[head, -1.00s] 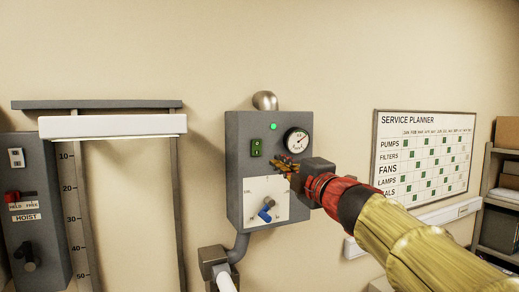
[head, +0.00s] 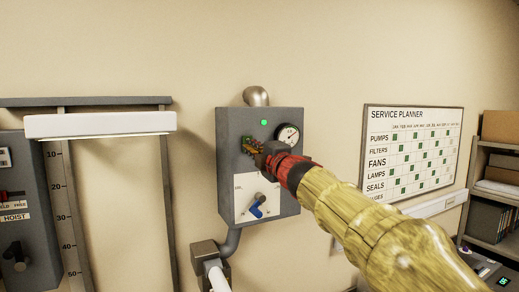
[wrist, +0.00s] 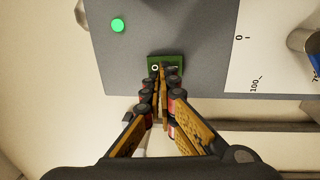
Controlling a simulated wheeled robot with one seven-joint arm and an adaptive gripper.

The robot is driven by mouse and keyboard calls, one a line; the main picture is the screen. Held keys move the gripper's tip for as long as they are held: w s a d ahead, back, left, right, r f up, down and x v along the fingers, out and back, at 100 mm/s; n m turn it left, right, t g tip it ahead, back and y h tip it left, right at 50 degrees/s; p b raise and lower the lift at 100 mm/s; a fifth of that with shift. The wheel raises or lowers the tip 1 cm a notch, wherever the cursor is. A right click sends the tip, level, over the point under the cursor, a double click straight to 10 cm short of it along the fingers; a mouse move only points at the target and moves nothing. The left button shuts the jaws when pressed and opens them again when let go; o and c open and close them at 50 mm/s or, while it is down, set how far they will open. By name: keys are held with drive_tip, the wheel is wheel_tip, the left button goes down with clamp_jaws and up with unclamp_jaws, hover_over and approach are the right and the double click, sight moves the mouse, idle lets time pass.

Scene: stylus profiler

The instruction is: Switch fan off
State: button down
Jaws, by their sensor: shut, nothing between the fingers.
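A grey control box (head: 228,170) hangs on the wall, with a small green rocker switch (head: 246,140) at its upper left. In the wrist view the switch (wrist: 178,59) shows a white O mark on its left part. My gripper (head: 248,148) is shut and empty, with its fingertips in front of the switch. In the wrist view the fingertips (wrist: 163,74) overlap the switch's lower part and hide some of it. I cannot tell whether they touch it. A green lamp (head: 264,122) on the box is lit and also shows in the wrist view (wrist: 118,25).
The box also carries a round gauge (head: 287,133) and a blue-handled knob (head: 257,207) on a white scale plate. A hoist panel (head: 18,215) stands at left, a service planner board (head: 413,150) and shelves (head: 492,205) at right.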

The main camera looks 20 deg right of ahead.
drive_tip(key=shift+x, duration=0.85)
drive_tip(key=shift+w+a+r+p, duration=0.1)
drive_tip(key=shift+w+r+p, duration=0.25)
drive_tip(key=shift+p, duration=0.15)
drive_tip(key=shift+f, duration=0.15)
drive_tip(key=shift+s, duration=0.15)
